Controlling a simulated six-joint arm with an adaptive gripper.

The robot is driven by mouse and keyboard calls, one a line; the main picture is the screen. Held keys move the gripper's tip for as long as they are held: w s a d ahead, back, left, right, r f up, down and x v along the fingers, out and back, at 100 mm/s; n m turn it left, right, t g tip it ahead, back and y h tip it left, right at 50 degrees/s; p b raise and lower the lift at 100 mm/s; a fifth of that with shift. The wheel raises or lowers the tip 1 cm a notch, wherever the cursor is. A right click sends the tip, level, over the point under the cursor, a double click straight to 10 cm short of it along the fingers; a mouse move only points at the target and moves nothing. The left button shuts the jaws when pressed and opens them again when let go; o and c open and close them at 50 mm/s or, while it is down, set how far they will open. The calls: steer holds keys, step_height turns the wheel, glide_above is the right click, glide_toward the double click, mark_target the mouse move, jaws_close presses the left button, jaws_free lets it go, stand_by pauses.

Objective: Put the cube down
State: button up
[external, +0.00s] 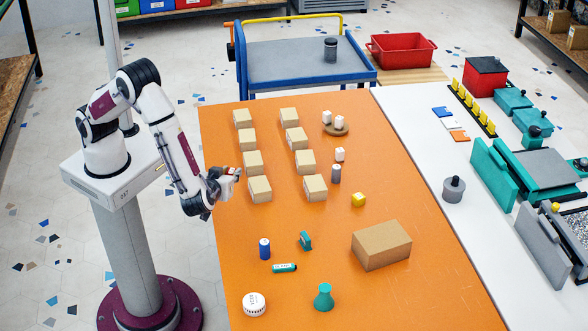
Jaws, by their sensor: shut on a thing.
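My gripper (234,178) is over the left edge of the orange table, close to the left column of cardboard boxes. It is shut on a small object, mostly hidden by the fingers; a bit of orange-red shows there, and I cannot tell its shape.
Cardboard boxes (260,189) stand in two columns right beside my gripper. A larger carton (381,245), a blue can (264,249), a teal flask (323,298) and a white round device (254,304) stand nearer the front.

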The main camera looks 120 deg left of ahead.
steer(key=w+d+f+m+t, duration=0.1)
steer(key=w+d+m+t, duration=0.2)
steer(key=w, duration=0.7)
steer(key=w+d+f+m+t, duration=0.1)
steer(key=w+d+m+t, duration=0.2)
steer(key=w, duration=0.7)
step_height(320, 180, up, 3)
steer(key=m+t+h, duration=0.3)
steer(key=m+t, duration=0.4)
steer(key=t, duration=0.1)
glide_above(310, 277)
steer(key=shift+r, duration=0.15)
steer(key=shift+f, duration=3.1)
steer(key=shift+f, duration=1.9)
steer(key=shift+f, duration=0.15)
